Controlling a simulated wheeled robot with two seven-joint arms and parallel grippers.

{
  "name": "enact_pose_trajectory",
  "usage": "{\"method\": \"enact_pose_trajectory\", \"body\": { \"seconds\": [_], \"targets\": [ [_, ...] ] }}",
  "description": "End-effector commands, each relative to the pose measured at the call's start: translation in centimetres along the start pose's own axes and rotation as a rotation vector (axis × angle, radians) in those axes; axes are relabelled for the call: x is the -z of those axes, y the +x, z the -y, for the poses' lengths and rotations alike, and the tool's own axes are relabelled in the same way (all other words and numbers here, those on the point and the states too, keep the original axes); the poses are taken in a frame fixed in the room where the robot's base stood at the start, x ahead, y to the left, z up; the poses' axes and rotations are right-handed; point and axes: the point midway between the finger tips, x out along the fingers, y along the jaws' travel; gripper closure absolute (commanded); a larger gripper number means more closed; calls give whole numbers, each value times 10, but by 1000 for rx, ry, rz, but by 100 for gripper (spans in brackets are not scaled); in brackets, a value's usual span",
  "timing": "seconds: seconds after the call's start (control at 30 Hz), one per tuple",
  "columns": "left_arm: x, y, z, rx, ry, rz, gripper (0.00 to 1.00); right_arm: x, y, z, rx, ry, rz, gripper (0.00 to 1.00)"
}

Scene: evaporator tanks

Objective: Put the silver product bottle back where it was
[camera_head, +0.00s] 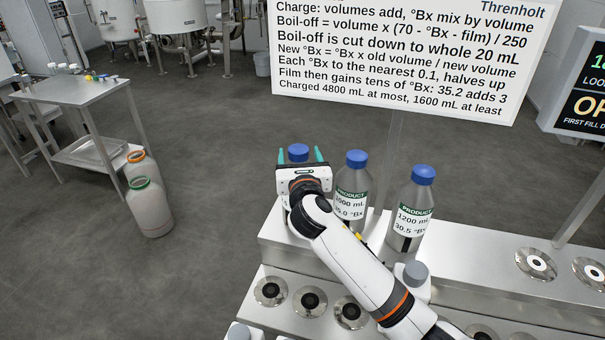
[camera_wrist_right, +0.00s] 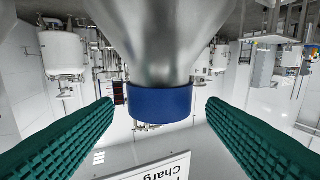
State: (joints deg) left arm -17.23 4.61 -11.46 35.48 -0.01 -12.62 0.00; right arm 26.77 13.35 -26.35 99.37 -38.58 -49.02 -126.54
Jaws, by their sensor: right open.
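A silver-grey bottle with a blue cap (camera_head: 298,152) stands at the left end of the steel stand in the head view, its body mostly hidden behind my right gripper. My right gripper (camera_head: 300,157) is open, with one green finger on each side of this bottle. The right wrist view, upside down, shows the bottle's smooth silver shoulder (camera_wrist_right: 172,40) and blue cap between the fingers, with gaps on both sides. Two similar blue-capped product bottles stand to its right: a middle one (camera_head: 352,185) and a right one (camera_head: 411,215) labelled 1200 mL, 30.5 °Bx. My left gripper is out of view.
The steel stand (camera_head: 275,236) has a lower step with several round black-centred sockets (camera_head: 271,291). A grey-capped item (camera_head: 412,275) is beside my right arm. A white sign (camera_head: 400,60) stands behind the bottles. A steel table (camera_head: 85,92) and two jugs are at left, beyond open floor.

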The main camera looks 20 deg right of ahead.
Motion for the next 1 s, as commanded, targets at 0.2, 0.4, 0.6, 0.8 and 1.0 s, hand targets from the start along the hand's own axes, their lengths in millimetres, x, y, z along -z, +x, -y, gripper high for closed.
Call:
{"method": "enact_pose_trajectory", "body": {
  "seconds": [0.2, 0.4, 0.6, 0.8, 1.0],
  "targets": [
    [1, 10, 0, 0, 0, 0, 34, -2, -46, 0, 2, 1, 1, 34],
    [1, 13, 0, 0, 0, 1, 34, -1, -69, 0, 0, -1, 0, 34],
    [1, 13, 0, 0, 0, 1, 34, 0, -74, 0, 0, 0, 0, 34],
    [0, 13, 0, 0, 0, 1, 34, 0, -73, 0, 0, 0, 0, 34],
    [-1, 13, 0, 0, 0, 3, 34, 0, -73, 0, 0, 0, 0, 34]
  ]
}}
